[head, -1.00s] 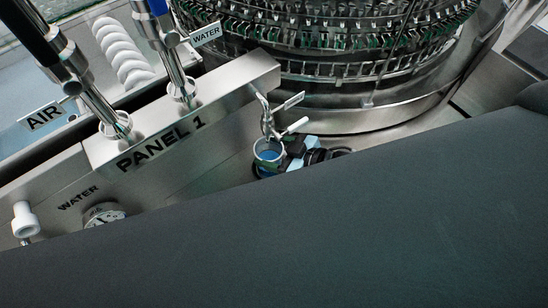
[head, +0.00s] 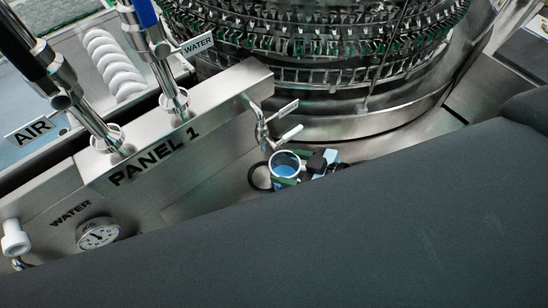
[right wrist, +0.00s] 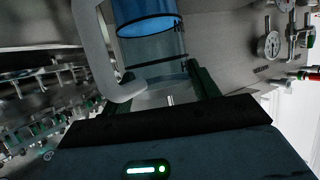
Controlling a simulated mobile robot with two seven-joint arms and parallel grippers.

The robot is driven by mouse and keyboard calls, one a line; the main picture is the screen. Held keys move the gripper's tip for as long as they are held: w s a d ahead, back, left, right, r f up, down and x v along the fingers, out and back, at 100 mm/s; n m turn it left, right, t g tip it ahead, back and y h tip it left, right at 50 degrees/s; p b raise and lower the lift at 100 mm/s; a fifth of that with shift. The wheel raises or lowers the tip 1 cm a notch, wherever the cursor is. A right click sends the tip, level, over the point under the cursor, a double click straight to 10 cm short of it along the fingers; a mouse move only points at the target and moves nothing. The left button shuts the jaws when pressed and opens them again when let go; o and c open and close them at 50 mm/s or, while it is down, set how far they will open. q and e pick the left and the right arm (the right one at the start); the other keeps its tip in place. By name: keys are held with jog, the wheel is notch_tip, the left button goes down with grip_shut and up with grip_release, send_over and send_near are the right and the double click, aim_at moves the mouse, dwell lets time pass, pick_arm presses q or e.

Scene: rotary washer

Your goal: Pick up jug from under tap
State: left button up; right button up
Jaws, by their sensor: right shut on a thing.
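The jug (head: 286,166) is a clear, round vessel with blue liquid in it. In the head view it is just below and right of the tap (head: 263,128), its open rim facing up. In the right wrist view the jug (right wrist: 150,48) stands between the fingers, with its pale handle (right wrist: 97,50) on the left. My right gripper (head: 312,162) is shut on the jug; it also shows in the right wrist view (right wrist: 162,88). My dark arm hides part of the jug's surroundings. My left gripper is not in view.
The metal panel (head: 222,110) marked PANEL 1 stands left of the jug. A pressure gauge (head: 98,234) is on its front. The large round washer (head: 330,60) is behind.

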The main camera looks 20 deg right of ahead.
jog(key=s+d, duration=0.8)
jog(key=s, duration=0.1)
jog(key=shift+d, duration=0.25)
